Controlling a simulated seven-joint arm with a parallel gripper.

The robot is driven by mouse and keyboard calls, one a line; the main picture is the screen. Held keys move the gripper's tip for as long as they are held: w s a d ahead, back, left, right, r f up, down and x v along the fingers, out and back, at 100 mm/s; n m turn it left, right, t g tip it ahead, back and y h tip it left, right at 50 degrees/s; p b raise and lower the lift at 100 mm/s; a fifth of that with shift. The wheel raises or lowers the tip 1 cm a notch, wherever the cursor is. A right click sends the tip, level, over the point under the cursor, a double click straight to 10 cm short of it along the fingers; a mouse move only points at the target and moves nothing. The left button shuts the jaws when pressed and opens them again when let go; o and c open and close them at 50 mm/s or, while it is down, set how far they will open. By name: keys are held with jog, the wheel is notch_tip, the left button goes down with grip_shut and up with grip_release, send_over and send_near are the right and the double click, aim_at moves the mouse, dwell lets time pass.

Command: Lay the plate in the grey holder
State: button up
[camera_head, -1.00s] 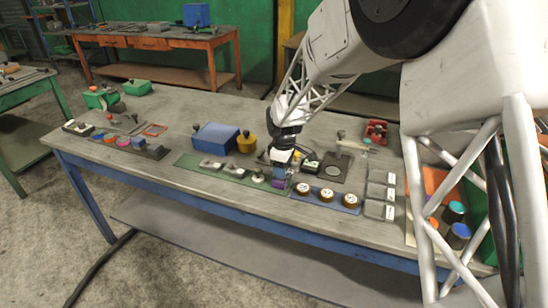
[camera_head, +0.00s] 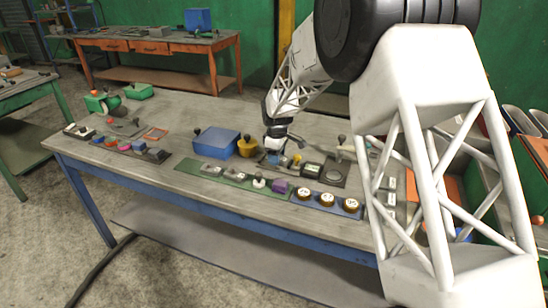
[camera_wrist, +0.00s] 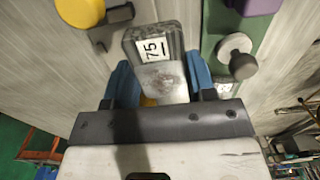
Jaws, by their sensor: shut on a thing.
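My gripper (camera_head: 273,150) is over the tabletop behind the green mat. In the wrist view its blue fingers (camera_wrist: 160,85) are shut on a light grey metal plate (camera_wrist: 163,80). A darker grey piece with a white "75" label (camera_wrist: 150,46), which looks like the grey holder, shows just beyond the plate and lines up with it. The plate covers its near part. I cannot tell whether the two touch. In the head view the gripper hides most of this spot.
The green mat (camera_head: 190,169) carries grey pieces, a knob (camera_head: 259,183) and a purple block (camera_head: 280,186). A yellow-topped thing (camera_wrist: 80,10) is close by. A blue box (camera_head: 215,140) and yellow pot (camera_head: 247,146) stand to the left. A blue tray (camera_head: 340,207) holds round dials.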

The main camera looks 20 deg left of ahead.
jog(key=shift+w+a+f, duration=0.1)
jog(key=shift+w+a, duration=0.35)
jog(key=shift+w, duration=0.25)
jog(key=shift+w+a+f, duration=0.1)
jog(key=shift+w+a, duration=0.4)
jog(key=shift+w, duration=0.25)
jog(key=shift+w+a, duration=0.45)
jog(key=shift+w, duration=0.25)
jog(key=shift+f, duration=1.75)
jog(key=shift+f, duration=0.15)
jog(key=o, duration=1.3)
jog(key=shift+c, duration=0.2)
notch_tip(320, 180, up, 12)
